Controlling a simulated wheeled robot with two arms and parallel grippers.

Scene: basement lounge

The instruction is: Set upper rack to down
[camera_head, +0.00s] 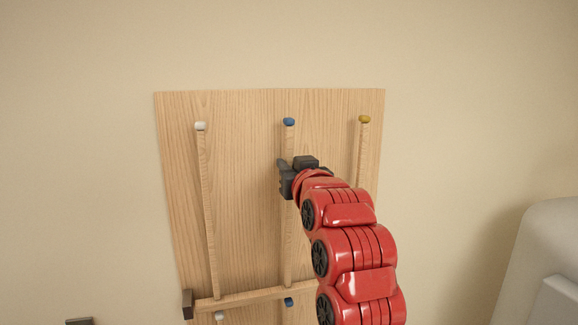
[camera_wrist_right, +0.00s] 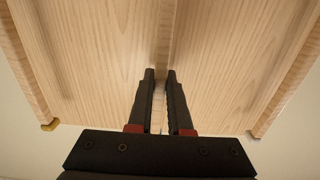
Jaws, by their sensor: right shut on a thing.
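The upper rack (camera_head: 251,295) is a wooden frame on a wood-grain panel (camera_head: 245,150). It has a crossbar low in the head view and upright rods with a white knob (camera_head: 200,126), a blue knob (camera_head: 288,122) and a yellow knob (camera_head: 364,119). The rods lie close along the panel. My right gripper (camera_head: 283,176) is shut on the middle rod (camera_head: 287,235), below the blue knob. In the wrist view its two fingers (camera_wrist_right: 160,76) stand on either side of that rod. A dark tip (camera_head: 79,321) at the bottom left may be my left gripper; its jaws do not show.
A dark bracket (camera_head: 187,303) sits at the crossbar's left end. Another blue knob (camera_head: 289,301) and a pale knob (camera_head: 219,315) show beneath the crossbar. A light rounded piece of furniture (camera_head: 545,250) stands at the lower right. The wall beside and above the panel is bare.

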